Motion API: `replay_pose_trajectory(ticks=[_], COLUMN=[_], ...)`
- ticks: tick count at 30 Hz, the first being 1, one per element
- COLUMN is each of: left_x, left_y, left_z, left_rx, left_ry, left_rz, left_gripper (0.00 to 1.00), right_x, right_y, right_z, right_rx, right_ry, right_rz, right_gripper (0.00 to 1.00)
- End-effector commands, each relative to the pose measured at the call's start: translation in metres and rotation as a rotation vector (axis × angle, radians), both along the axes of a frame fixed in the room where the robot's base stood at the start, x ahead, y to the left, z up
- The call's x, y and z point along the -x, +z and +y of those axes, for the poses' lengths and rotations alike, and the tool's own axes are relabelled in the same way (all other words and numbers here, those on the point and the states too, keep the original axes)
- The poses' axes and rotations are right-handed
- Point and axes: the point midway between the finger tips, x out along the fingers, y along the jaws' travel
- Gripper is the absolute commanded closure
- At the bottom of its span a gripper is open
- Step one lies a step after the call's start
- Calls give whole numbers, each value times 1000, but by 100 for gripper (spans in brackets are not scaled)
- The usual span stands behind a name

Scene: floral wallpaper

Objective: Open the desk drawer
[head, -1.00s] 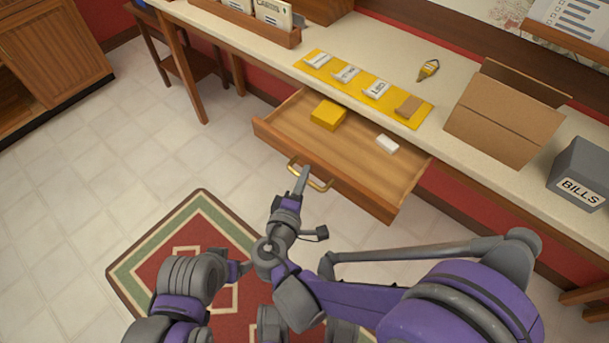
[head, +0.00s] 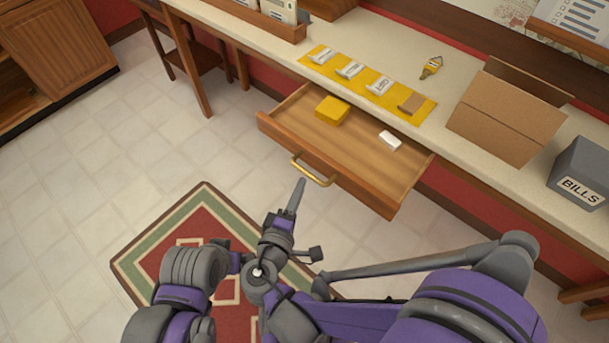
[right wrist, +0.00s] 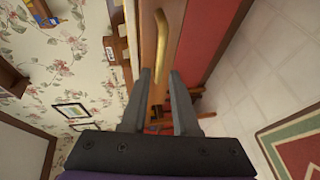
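The wooden desk drawer (head: 352,157) stands pulled out from under the desk top. Its brass handle (head: 313,171) is on the front panel. My right gripper (head: 299,184) is just in front of the handle, apart from it. In the right wrist view its two fingers (right wrist: 159,78) are spread with nothing between them, and the brass handle (right wrist: 160,42) lies ahead of the tips. My left arm is folded low in the head view; its gripper (head: 237,262) shows only in part, so its state is unclear.
A yellow block (head: 332,110) and a white block (head: 390,141) lie in the drawer. The desk top (head: 395,55) holds a cardboard box (head: 505,118), a grey BILLS box (head: 583,172) and a yellow strip (head: 391,102) with packets. A rug (head: 150,245) lies on open tiled floor.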

Motion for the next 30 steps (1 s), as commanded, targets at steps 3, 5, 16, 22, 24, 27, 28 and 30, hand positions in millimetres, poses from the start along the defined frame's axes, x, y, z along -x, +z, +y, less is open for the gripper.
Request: replay_pose_trajectory(ticks=[3, 5, 16, 22, 24, 27, 28, 30], left_x=[0, 1, 1, 1, 1, 1, 1, 1], left_y=[4, 5, 6, 6, 6, 6, 6, 6], left_z=[0, 0, 0, 0, 0, 0, 0, 0], left_rx=[0, 0, 0, 0, 0, 0, 0, 0], left_ry=[0, 0, 0, 0, 0, 0, 0, 0], left_rz=[-1, -2, -2, -2, -2, -2, -2, -2], left_gripper=[21, 21, 21, 21, 21, 21, 21, 21], right_x=[21, 29, 42, 41, 41, 41, 41, 37], right_y=[5, 6, 8, 8, 8, 8, 7, 5], right_z=[6, 8, 10, 10, 10, 9, 8, -1], right_rx=[-1, -1, 0, 0, 0, 0, -1, -11], right_ry=[5, 4, 0, 0, 0, -1, -4, -22], right_rz=[-1, 0, 0, 0, 0, 1, 4, 28], right_gripper=[72, 72, 72, 72, 72, 72, 72, 72])
